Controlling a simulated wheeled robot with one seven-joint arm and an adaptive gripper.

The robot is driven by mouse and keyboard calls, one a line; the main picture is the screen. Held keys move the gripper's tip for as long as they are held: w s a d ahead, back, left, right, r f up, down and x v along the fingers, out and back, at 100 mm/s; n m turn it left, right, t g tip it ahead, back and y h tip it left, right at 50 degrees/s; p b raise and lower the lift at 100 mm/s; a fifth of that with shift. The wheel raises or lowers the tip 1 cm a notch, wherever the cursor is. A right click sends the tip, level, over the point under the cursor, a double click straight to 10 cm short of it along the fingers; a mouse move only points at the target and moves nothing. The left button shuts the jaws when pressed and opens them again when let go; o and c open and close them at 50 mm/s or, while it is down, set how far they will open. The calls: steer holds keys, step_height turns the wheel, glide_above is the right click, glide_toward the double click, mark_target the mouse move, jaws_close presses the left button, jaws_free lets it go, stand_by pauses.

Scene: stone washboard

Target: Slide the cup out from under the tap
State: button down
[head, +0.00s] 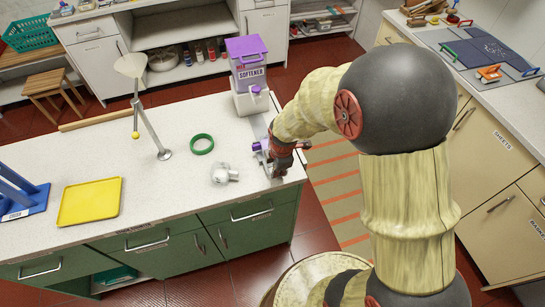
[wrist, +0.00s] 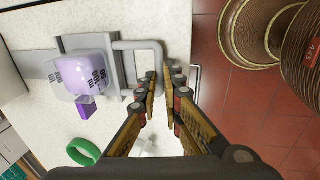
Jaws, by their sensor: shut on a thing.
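A pale purple cup-like piece (wrist: 80,74) with dark markings stands on a grey plate (wrist: 104,48) in the wrist view. A darker purple block (wrist: 86,106) is on its side. In the head view a purple part (head: 256,146) shows just left of my gripper (head: 273,160), with the rest mostly hidden. The softener dispenser (head: 246,62) has a purple tap (head: 256,89) and stands farther back on the counter; the cup is forward of it. In the wrist view my gripper (wrist: 163,82) is shut on a grey bent handle (wrist: 136,45) beside the cup.
A metal stand (head: 152,130) and yellow tray (head: 90,201) are farther left. The counter's right edge is close to my gripper.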

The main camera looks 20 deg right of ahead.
steer(key=shift+s, duration=1.05)
steer(key=c, duration=2.1)
jaws_free()
steer(key=shift+s, duration=0.15)
steer(key=shift+c, duration=0.2)
steer(key=shift+o, duration=0.5)
steer(key=shift+o, duration=0.6)
steer(key=shift+r, duration=0.5)
step_height(320, 180, up, 11)
steer(key=s, duration=0.2)
steer(key=shift+f, duration=0.15)
